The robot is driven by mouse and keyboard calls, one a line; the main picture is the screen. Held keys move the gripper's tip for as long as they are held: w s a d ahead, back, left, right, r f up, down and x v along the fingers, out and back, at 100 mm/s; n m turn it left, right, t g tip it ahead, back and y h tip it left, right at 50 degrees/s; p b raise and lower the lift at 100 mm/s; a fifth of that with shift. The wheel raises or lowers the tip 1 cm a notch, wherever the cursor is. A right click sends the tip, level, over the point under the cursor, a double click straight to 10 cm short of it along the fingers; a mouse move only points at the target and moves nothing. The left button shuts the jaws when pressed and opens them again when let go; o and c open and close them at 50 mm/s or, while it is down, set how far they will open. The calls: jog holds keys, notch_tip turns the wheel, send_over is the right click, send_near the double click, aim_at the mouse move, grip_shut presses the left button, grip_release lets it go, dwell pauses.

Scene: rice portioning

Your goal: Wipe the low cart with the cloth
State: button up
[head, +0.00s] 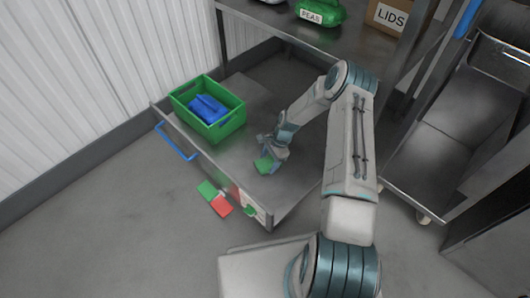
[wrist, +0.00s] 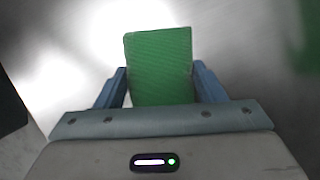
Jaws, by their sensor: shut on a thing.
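The low cart (head: 212,160) is a grey metal surface with a blue handle (head: 176,142) at its left end. My gripper (head: 272,152) is over the cart's front right part. It is shut on a green cloth (head: 264,165), which also shows between the two blue fingers in the wrist view (wrist: 160,65). The cloth is at or just above the cart top; I cannot tell whether it touches. Part of the cart is hidden behind my arm.
A green crate (head: 222,131) with blue contents (head: 207,108) stands on the cart's left part. Green and red pieces (head: 221,205) show by the cart's front edge. A shelf above holds a green PEAS bag (head: 320,12) and a LIDS box (head: 392,18). Another cart (head: 440,150) stands right.

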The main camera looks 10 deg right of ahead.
jog(key=shift+s+a, duration=0.5)
jog(key=shift+a, duration=0.05)
notch_tip(320, 180, up, 3)
jog(key=shift+d+f+p, duration=0.1)
jog(key=shift+f+p, duration=0.1)
jog(key=shift+p, duration=0.55)
notch_tip(320, 180, up, 2)
jog(key=shift+r+p, duration=0.1)
jog(key=shift+p, duration=0.7)
jog(key=shift+r+p, duration=1.05)
jog(key=shift+r, duration=0.55)
